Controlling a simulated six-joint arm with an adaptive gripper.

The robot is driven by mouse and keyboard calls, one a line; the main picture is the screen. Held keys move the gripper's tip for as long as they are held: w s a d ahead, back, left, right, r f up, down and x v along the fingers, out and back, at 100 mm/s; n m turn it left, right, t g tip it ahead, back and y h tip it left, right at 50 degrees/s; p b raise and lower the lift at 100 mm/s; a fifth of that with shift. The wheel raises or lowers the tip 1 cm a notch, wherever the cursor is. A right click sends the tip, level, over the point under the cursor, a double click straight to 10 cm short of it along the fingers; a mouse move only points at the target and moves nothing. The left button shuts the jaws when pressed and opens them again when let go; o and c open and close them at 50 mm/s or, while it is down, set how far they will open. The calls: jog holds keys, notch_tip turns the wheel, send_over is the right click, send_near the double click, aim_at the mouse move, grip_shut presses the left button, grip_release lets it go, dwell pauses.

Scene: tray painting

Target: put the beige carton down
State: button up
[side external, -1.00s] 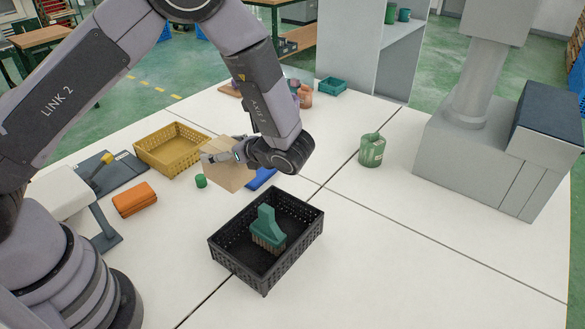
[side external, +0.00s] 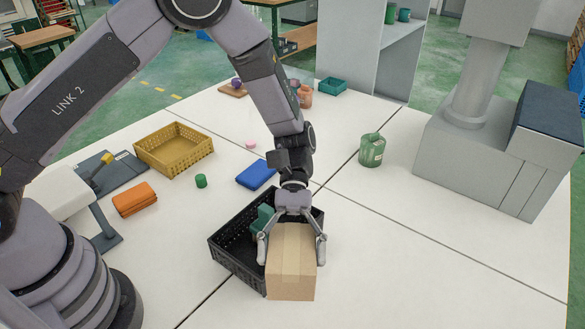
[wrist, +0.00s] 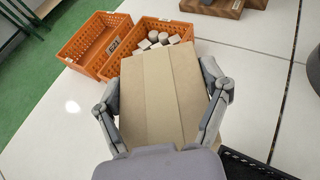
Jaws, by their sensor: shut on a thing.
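The beige carton (side external: 292,262) is a plain cardboard box with a tape seam down its middle. In the side view it is upright at the front right of the black crate (side external: 237,262), overlapping it in the picture. My gripper (side external: 292,238) is shut on the carton, one finger on each side. In the wrist view the carton (wrist: 160,95) fills the space between the fingers of my gripper (wrist: 163,110). I cannot tell whether its underside touches the table. A green brush (side external: 263,218) stands in the black crate, partly hidden.
A blue item (side external: 257,174), a green cylinder (side external: 201,181), an orange cloth (side external: 135,199) and a yellow basket (side external: 174,150) lie left and behind. A green mug (side external: 372,150) stands right. Orange crates (wrist: 95,42) show in the wrist view. Table right of the carton is clear.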

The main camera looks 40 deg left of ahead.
jog(key=w+d+r+n+t+h, duration=0.5)
jog(key=w+d+n+t, duration=0.1)
jog(key=w+d, duration=0.15)
jog(key=shift+w+d+f, duration=1.45)
jog(key=shift+d+f, duration=0.45)
jog(key=shift+f, duration=1.15)
jog(key=shift+w+d+f, duration=1.45)
jog(key=shift+d+f, duration=0.45)
jog(key=shift+f, duration=1.15)
jog(key=shift+w+d+f, duration=1.45)
jog(key=shift+d+f, duration=0.45)
jog(key=shift+f, duration=1.15)
jog(key=shift+f, duration=0.1)
jog(key=o, duration=1.2)
jog(key=shift+f, duration=0.15)
